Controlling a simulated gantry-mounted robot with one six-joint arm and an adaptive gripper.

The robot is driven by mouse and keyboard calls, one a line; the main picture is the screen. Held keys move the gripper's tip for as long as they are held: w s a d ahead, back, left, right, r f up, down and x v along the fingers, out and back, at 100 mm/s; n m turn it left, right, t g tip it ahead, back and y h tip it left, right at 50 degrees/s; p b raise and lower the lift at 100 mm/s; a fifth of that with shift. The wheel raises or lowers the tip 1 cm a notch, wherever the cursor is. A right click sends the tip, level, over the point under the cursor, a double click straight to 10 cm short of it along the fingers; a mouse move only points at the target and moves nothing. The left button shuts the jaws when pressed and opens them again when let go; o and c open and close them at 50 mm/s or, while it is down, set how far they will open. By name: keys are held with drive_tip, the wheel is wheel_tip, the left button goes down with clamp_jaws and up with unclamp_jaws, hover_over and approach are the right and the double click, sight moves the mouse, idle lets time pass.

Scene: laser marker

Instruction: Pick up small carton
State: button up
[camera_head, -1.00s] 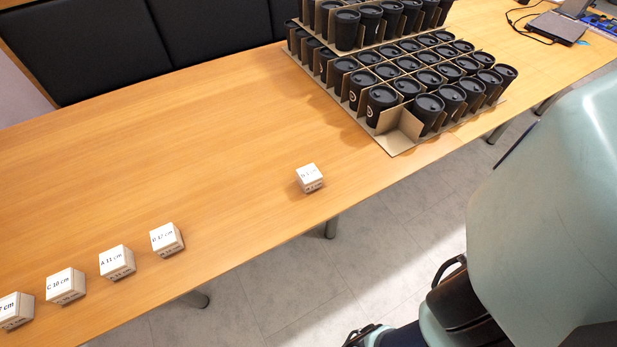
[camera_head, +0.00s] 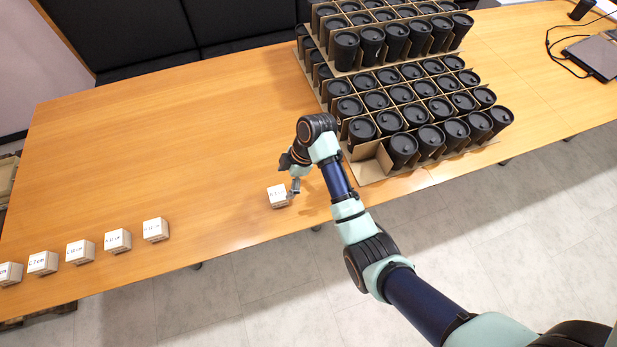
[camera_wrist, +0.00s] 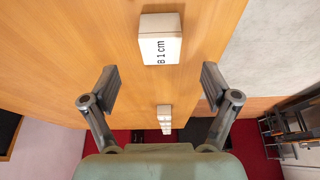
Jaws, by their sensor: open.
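Small white cartons with printed labels stand on the wooden table (camera_head: 190,140). One carton (camera_head: 277,196) stands alone near the middle of the front edge; in the wrist view this carton (camera_wrist: 161,40) reads "B 1 cm". My gripper (camera_head: 292,188) is close beside it on its right in the head view. In the wrist view my gripper (camera_wrist: 162,90) is open and empty, with the lone carton ahead, beyond the fingertips. Several more cartons stand in a row at the left, among them a carton (camera_head: 155,229) nearest the lone one.
Stacked cardboard dividers (camera_head: 372,172) full of black lidded cups (camera_head: 403,148) stand right of my gripper. Dark seats (camera_head: 120,40) line the back. A flat dark device (camera_head: 592,56) with a cable lies far right. The table's left middle is clear.

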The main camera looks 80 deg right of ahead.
sight(278, 193)
drive_tip(key=shift+b+x, duration=0.6)
drive_tip(key=shift+x, duration=1)
drive_tip(key=b+x, duration=0.1)
drive_tip(key=x, duration=0.1)
drive_tip(key=b+x, duration=0.1)
drive_tip(key=x, duration=0.1)
drive_tip(key=shift+w+a+f, duration=0.25)
drive_tip(key=shift+w, duration=0.15)
drive_tip(key=c, duration=1.3)
drive_tip(key=shift+r, duration=0.1)
wheel_tip(278, 193, up, 20)
drive_tip(key=p, duration=0.9)
